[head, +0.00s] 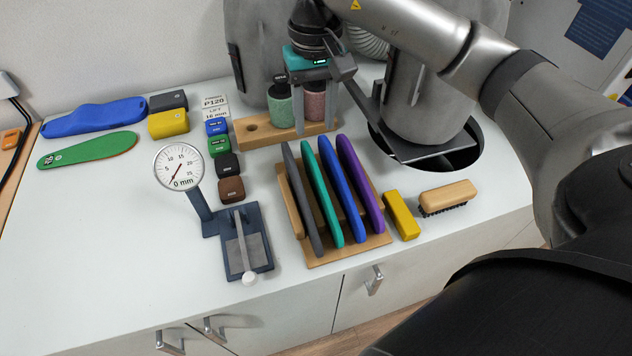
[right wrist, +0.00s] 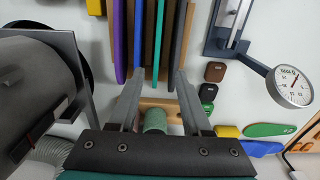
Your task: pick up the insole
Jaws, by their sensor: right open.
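Several insoles stand on edge in a wooden rack (head: 352,249): a grey one (head: 301,199), a teal one (head: 323,192), a blue one (head: 342,187) and a purple one (head: 360,184). A blue insole (head: 95,118) and a green insole (head: 88,150) lie at the far left of the counter. My right gripper (head: 318,124) is open and empty, behind the rack's far end. In the right wrist view its fingers (right wrist: 158,88) point toward the insoles, apart from each other. The grey insole (right wrist: 183,40) also shows there. My left gripper is not in view.
A wooden block (head: 262,134) holds a green and a pink roller behind the rack. A dial gauge (head: 182,167) stands left. A yellow block (head: 402,215) and a brush (head: 447,197) lie right. Grey machine bodies rise behind. Bare counter shows at left front.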

